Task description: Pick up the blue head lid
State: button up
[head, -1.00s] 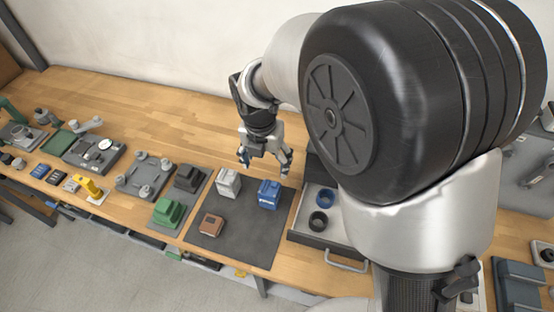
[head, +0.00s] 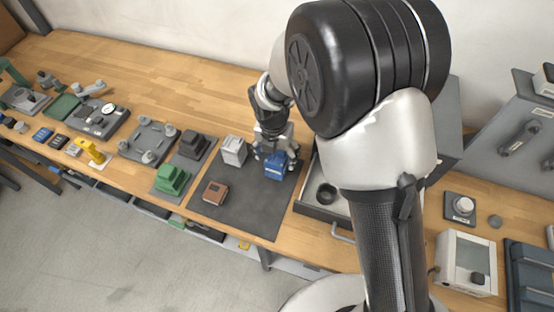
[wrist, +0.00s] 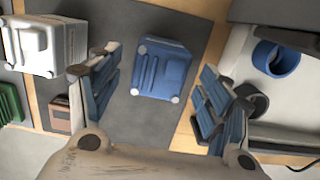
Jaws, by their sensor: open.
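The blue head lid (head: 274,166) sits on a dark grey mat (head: 246,213), near the mat's right side. In the wrist view the blue head lid (wrist: 161,68) shows from above, with ribs on its top and pale round corners. My gripper (head: 275,154) is at the lid in the head view, partly in front of it. In the wrist view my gripper (wrist: 158,95) is open, with one finger left of the lid and one right of it. Gaps show between the lid and both fingers. How high the fingertips are above the mat is hard to tell.
A white-grey lid (head: 234,150) stands left of the blue one, and a brown block (head: 214,192) lies in front of it. An open drawer (head: 312,208) with a black ring (head: 326,194) and a blue ring (wrist: 276,57) is close on the right.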

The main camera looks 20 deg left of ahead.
jog(key=shift+f, duration=0.15)
jog(key=shift+c, duration=0.2)
jog(key=c, duration=1.2)
